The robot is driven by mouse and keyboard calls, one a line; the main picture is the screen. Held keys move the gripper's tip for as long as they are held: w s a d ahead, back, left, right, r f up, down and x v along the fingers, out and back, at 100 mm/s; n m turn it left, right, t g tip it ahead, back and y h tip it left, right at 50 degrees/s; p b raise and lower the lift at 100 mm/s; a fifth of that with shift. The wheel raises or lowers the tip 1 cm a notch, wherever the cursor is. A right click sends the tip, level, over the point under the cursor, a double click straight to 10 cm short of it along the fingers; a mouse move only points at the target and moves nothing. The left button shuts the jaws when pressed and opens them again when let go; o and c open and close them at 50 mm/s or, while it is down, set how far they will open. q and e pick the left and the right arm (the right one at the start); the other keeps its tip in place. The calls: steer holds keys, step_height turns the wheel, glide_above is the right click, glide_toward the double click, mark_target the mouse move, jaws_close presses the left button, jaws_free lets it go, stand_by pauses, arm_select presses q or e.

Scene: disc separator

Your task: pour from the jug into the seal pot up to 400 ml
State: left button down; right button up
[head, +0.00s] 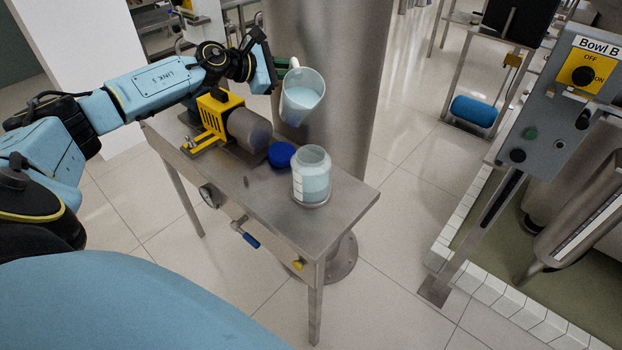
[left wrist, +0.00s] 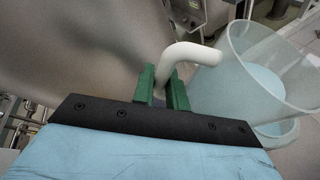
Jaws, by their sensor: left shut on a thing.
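The jug (head: 302,95) is a translucent vessel with pale liquid in it, held in the air and tilted above the table. My left gripper (head: 283,76) is shut on its white handle. In the left wrist view the green fingers (left wrist: 164,92) close around the handle, and the jug (left wrist: 262,75) hangs to the right with liquid inside. The seal pot (head: 312,177) is a clear jar with graduation marks, standing upright on the steel table with pale liquid in it. The jug is above and apart from it; I see no stream between them. My right gripper is not in view.
The steel table (head: 345,200) also carries a blue lid (head: 281,154) and a yellow-mounted motor (head: 222,122) left of the pot. A thick steel column (head: 345,110) stands close behind. A control panel marked Bowl B (head: 560,100) is at the right, with open floor between.

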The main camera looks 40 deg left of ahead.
arm_select(q)
steer(key=shift+r, duration=0.1)
steer(key=shift+r, duration=0.15)
steer(key=shift+d+r+m+b, duration=0.1)
steer(key=shift+r+m+b, duration=0.1)
steer(key=shift+m+b, duration=0.25)
stand_by(0.5)
steer(key=shift+s+t, duration=0.1)
steer(key=shift+t, duration=0.2)
steer(key=shift+r, duration=0.15)
steer(key=shift+s+d+r+m+t+y+b, duration=0.2)
steer(key=shift+d+m+t+y+b, duration=0.15)
steer(key=shift+m, duration=0.2)
steer(key=shift+s+d+r, duration=0.1)
stand_by(1.1)
steer(key=shift+d+m, duration=0.1)
steer(key=shift+m, duration=0.3)
steer(key=shift+s, duration=0.1)
stand_by(0.4)
